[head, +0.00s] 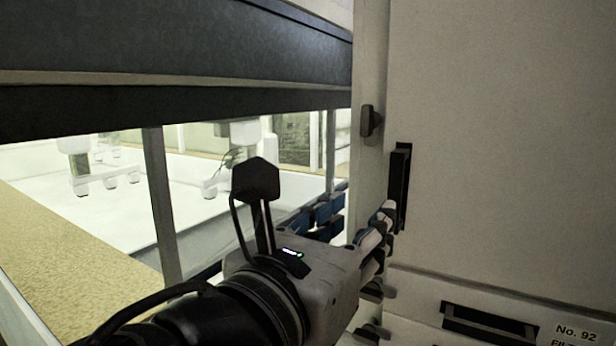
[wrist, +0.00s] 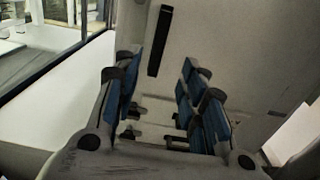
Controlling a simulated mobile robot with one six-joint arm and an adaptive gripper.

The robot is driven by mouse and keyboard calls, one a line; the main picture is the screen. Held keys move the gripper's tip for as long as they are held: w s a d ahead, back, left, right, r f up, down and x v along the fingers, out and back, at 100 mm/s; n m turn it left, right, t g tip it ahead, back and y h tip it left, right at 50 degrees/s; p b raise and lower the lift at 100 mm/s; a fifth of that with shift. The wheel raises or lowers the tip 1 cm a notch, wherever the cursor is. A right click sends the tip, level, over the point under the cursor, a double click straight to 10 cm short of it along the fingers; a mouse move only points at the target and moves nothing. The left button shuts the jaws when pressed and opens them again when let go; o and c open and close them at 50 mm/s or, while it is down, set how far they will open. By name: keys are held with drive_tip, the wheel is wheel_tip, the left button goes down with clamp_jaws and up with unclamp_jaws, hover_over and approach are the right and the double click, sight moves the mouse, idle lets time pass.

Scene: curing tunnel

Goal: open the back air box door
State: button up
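The door (head: 500,140) is a large, flat, pale grey panel filling the right of the head view, and it looks closed. Its black vertical bar handle (head: 400,185) is near the panel's left edge. The handle also shows in the wrist view as a dark bar (wrist: 160,42), beyond the fingertips and between their lines. My gripper (head: 362,210) is open and empty, its blue-padded fingers (wrist: 162,68) spread wide. In the head view, one finger is close to the handle's lower end. I cannot tell whether it touches.
A small dark catch (head: 371,120) sits on the frame above and left of the handle. Below the door is a dark recessed pull (head: 488,325) beside a "No. 92" label (head: 576,336). A dark beam (head: 180,45) and posts (head: 160,200) border the window at left.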

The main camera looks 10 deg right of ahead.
sight(395, 187)
drive_tip(key=p+x, duration=0.1)
drive_tip(key=x, duration=1.6)
drive_tip(key=shift+s+f, duration=0.1)
drive_tip(key=shift+f, duration=0.05)
drive_tip(key=shift+c, duration=0.2)
clamp_jaws()
